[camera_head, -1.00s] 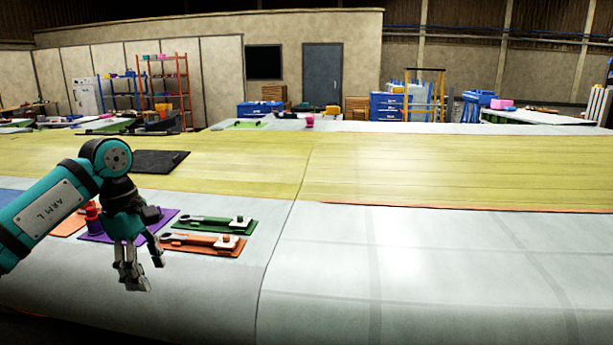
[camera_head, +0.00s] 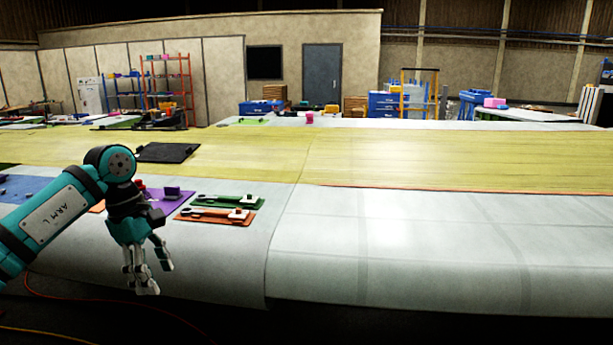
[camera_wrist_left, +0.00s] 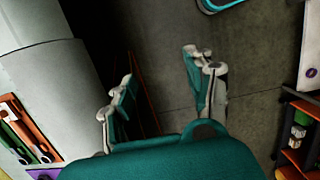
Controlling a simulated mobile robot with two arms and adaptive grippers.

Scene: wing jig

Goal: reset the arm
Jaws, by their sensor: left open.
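My left arm comes in from the left in the head view. Its gripper (camera_head: 148,268) hangs fingers down in front of the near edge of the wing surface (camera_head: 400,235). The fingers are spread and nothing is between them. In the left wrist view the open fingers (camera_wrist_left: 163,95) are apart over bare dark floor (camera_wrist_left: 165,60). My right gripper is in neither view.
Behind the gripper lie a green tool mat (camera_head: 222,199), an orange tool mat (camera_head: 205,218) and a purple mat (camera_head: 155,206). A black pad (camera_head: 167,152) lies further back. A shelf cart (camera_wrist_left: 298,135) stands at the wrist view's right. The wing's right side is clear.

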